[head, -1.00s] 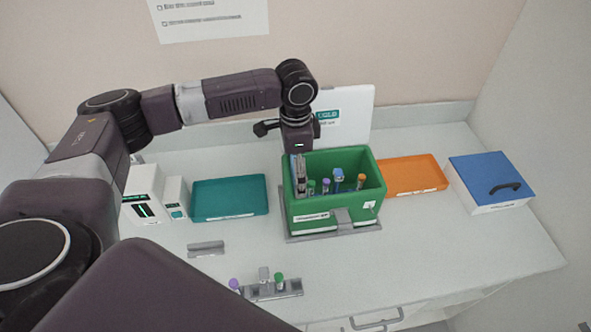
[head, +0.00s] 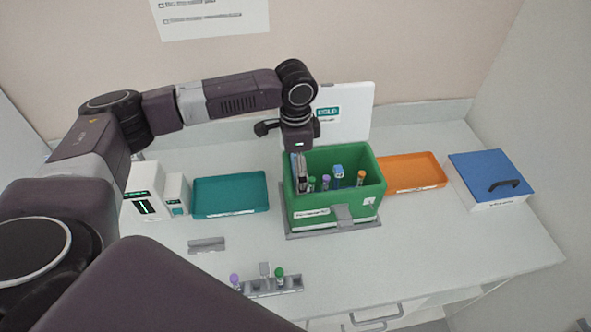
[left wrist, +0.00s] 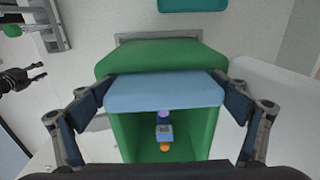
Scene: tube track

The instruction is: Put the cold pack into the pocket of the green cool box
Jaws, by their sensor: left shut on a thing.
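The cold pack (left wrist: 165,92) is a flat light-blue slab, held between the two fingers of my left gripper (left wrist: 163,110). In the head view my left gripper (head: 301,176) points down at the left end of the open green cool box (head: 335,212), its fingers partly inside the rim. There only a thin edge of the pack shows beside the fingers. In the left wrist view the pack lies along the inside of one end wall of the box (left wrist: 160,52). Its lower edge and the pocket are hidden. My right gripper (left wrist: 38,72) shows small at the left of the wrist view, fingers apart and empty.
Several capped tubes (head: 326,183) stand inside the box. A teal tray (head: 230,194) is left of it, an orange tray (head: 413,172) and a blue-lidded box (head: 488,178) right. A tube rack (head: 272,287) sits in front. The white lid (head: 345,112) stands open behind.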

